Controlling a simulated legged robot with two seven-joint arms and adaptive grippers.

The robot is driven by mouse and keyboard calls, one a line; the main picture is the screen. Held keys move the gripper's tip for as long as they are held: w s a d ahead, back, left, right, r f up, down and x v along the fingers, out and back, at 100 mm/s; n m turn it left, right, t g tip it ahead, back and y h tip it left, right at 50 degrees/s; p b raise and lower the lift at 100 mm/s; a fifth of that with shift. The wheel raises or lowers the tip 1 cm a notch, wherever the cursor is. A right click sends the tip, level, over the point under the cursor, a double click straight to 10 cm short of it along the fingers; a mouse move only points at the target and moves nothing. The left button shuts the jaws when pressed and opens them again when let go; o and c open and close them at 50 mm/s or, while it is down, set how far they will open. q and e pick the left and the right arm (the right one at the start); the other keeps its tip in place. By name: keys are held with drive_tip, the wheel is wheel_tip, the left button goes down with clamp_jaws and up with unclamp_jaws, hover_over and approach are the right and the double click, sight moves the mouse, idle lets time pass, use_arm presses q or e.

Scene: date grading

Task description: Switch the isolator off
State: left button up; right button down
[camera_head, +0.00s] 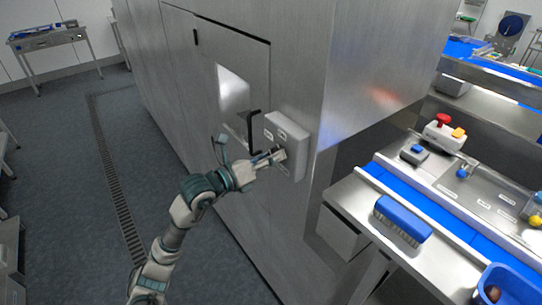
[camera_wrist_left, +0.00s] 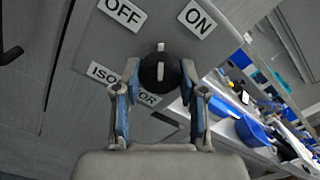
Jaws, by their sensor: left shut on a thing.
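The isolator is a pale grey box (camera_head: 288,133) on the side of a steel cabinet. In the left wrist view its face plate (camera_wrist_left: 103,48) shows an OFF label (camera_wrist_left: 122,12) at upper left, an ON label (camera_wrist_left: 197,18) at upper right and a partly covered ISOLATOR label (camera_wrist_left: 104,74). The black round knob (camera_wrist_left: 151,62) has a white mark pointing straight up in that view, between OFF and ON. My left gripper (camera_head: 275,157) is at the box, its two fingers (camera_wrist_left: 160,71) on either side of the knob and shut on it. My right gripper is not in view.
A black handle (camera_head: 253,130) sticks out from the cabinet door just left of the box. To the right is a bench with a blue belt (camera_head: 408,206), a blue brush (camera_head: 403,218), a red button box (camera_head: 444,133) and a blue bin (camera_head: 508,283).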

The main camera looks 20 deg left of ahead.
use_arm(q)
drive_tip(key=shift+a+r+n+p, duration=0.1)
drive_tip(key=shift+r+n+p, duration=0.05)
drive_tip(key=shift+n+p, duration=3.2)
drive_tip(key=shift+n+b, duration=0.25)
drive_tip(key=shift+b, duration=0.05)
drive_tip(key=o, duration=1)
drive_tip(key=shift+w, duration=0.1)
drive_tip(key=shift+o, duration=0.8)
drive_tip(key=shift+w+f, duration=0.2)
drive_tip(key=shift+s, duration=0.1)
